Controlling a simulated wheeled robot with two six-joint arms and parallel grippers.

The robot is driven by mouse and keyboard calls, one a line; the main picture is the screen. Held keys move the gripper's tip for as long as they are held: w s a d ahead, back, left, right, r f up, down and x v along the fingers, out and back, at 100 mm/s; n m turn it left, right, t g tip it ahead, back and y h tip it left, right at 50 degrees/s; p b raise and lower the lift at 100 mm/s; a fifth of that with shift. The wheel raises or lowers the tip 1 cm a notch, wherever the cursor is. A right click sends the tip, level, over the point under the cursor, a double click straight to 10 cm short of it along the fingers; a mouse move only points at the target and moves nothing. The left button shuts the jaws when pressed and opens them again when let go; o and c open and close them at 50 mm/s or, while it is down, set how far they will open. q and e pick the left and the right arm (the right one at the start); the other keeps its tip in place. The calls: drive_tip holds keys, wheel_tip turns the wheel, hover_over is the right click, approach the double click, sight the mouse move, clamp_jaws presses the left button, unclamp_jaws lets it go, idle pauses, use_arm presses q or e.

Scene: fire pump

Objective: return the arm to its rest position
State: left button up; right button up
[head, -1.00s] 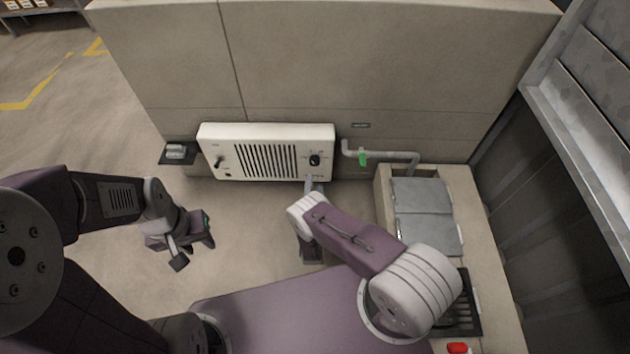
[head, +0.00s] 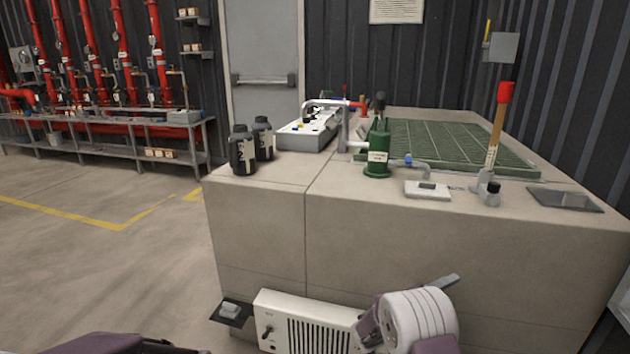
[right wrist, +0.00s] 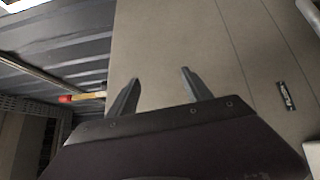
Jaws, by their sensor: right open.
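My right gripper (head: 445,284) shows at the bottom of the head view, in front of the beige block's front face, beside the white slatted panel (head: 268,323). Only a grey finger and the pale wrist show there. In the right wrist view the right gripper (right wrist: 158,90) has its two fingers spread apart with nothing between them, the beige block's face (right wrist: 165,45) beyond. Only a purple part of my left arm shows at the lower left; the left gripper is out of the head view.
The beige block (head: 260,225) carries two black bottles (head: 242,155), a green pump cylinder (head: 378,158), a green grating (head: 440,140) and an upright red-tipped wooden handle (head: 499,120). A small black shelf (head: 224,318) sticks out left of the panel. Open floor (head: 110,250) lies left.

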drive_tip(key=s+d+m+g+y, duration=0.2)
drive_tip(key=s+m+g+y, duration=0.5)
drive_tip(key=s, duration=1.3)
drive_tip(key=s+a+f+y+p, duration=0.1)
drive_tip(key=s+a+f+y, duration=0.35)
drive_tip(key=a, duration=0.45)
drive_tip(key=s+a+f+y, duration=0.4)
drive_tip(key=a+y, duration=0.1)
drive_tip(key=a, duration=0.3)
wheel_tip(320, 180, up, 38)
drive_tip(key=w+a+n+p, duration=0.1)
drive_tip(key=w+p, duration=0.1)
drive_tip(key=p, duration=3.6)
drive_tip(key=shift+a, duration=0.1)
